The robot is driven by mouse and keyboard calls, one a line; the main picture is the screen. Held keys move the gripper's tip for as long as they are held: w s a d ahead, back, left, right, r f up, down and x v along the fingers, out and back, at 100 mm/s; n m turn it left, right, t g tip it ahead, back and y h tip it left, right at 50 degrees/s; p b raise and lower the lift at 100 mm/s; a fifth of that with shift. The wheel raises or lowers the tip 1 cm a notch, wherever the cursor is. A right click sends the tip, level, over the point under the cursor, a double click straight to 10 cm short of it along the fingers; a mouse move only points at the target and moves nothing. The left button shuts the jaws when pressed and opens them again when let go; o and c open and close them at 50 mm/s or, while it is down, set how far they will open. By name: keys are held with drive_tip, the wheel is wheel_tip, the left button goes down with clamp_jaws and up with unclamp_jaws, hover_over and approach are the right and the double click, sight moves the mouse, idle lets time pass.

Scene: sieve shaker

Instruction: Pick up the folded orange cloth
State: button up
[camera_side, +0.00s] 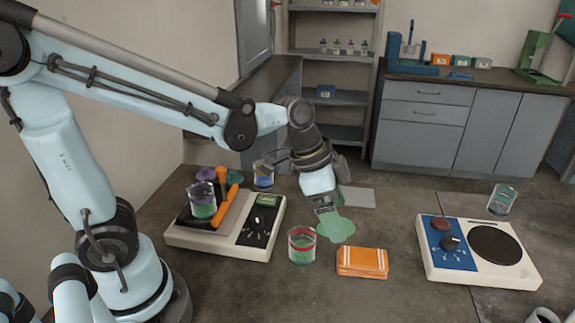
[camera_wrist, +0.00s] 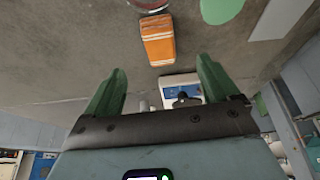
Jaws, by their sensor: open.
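The folded orange cloth (camera_side: 362,262) with pale stripes lies flat on the table, front centre in the side view. In the wrist view the cloth (camera_wrist: 158,38) shows beyond the gap between the fingers. My gripper (camera_side: 326,210) is above the table, behind and to the left of the cloth in the side view, and apart from it. In the wrist view my gripper (camera_wrist: 157,70) has its two green fingers spread wide with nothing between them.
A beaker with a red band (camera_side: 302,246) stands left of the cloth. A flat green shape (camera_side: 337,230) lies behind it. A shaker device (camera_side: 190,236) is at left, and a white-and-blue plate device (camera_side: 512,272) at right. Bare table lies between the cloth and that device.

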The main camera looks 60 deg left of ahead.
sight(354, 255)
drive_tip(key=shift+x, duration=6.1)
drive_tip(key=shift+d, duration=0.15)
drive_tip(key=shift+r, duration=0.1)
drive_tip(key=c, duration=1)
drive_tip(key=shift+c, duration=0.3)
drive_tip(key=shift+r, duration=0.1)
